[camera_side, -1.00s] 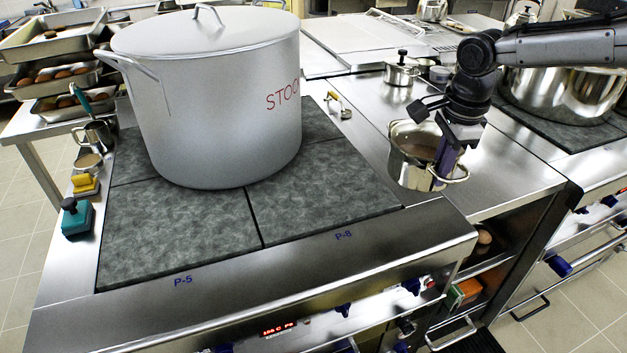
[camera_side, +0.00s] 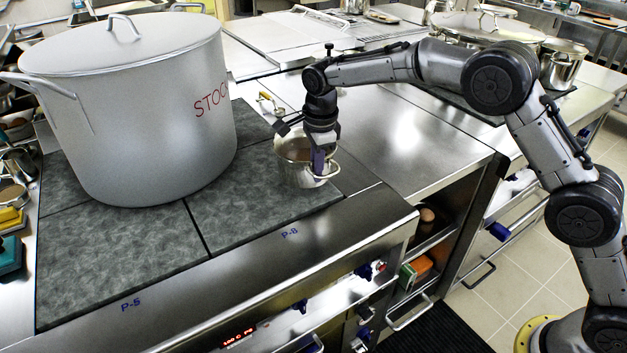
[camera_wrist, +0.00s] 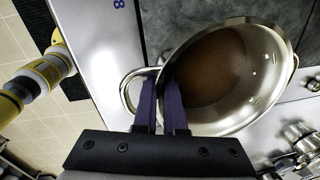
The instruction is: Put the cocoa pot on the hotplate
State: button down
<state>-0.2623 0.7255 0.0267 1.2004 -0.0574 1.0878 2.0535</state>
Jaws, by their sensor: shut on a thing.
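The cocoa pot (camera_side: 294,174) is a small steel pot with loop handles and brown liquid inside. My gripper (camera_side: 319,172) is shut on its wall at the near handle, and the pot is upright. In the side view the pot appears over the right part of the dark stone hotplate (camera_side: 250,205), by the P-8 label. I cannot tell whether its base touches the plate. In the wrist view my fingers (camera_wrist: 161,105) straddle the rim of the pot (camera_wrist: 270,110) beside its handle, and some hotplate (camera_wrist: 175,15) shows beyond.
A large lidded stockpot (camera_side: 150,130) stands on the hotplate left of the cocoa pot. A brass-coloured handle (camera_side: 268,103) lies behind the pot. The steel counter (camera_side: 410,140) to the right is mostly clear. Control knobs (camera_side: 365,270) line the front panel.

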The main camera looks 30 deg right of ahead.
aim_at(313, 185)
jog(key=shift+w+a+f, duration=0.1)
jog(key=shift+w+f, duration=0.35)
jog(key=shift+w, duration=0.1)
jog(key=shift+f, duration=1.4)
jog(key=shift+f, duration=0.1)
jog(key=c, duration=1.4)
grip_release()
jog(key=shift+s+f, duration=0.15)
jog(key=shift+f, duration=0.05)
jog(key=o, duration=0.4)
jog(key=r, duration=0.7)
jog(key=s+r, duration=0.1)
jog(key=r, duration=0.3)
jog(key=shift+s+a+r, duration=0.1)
jog(key=shift+r, duration=0.55)
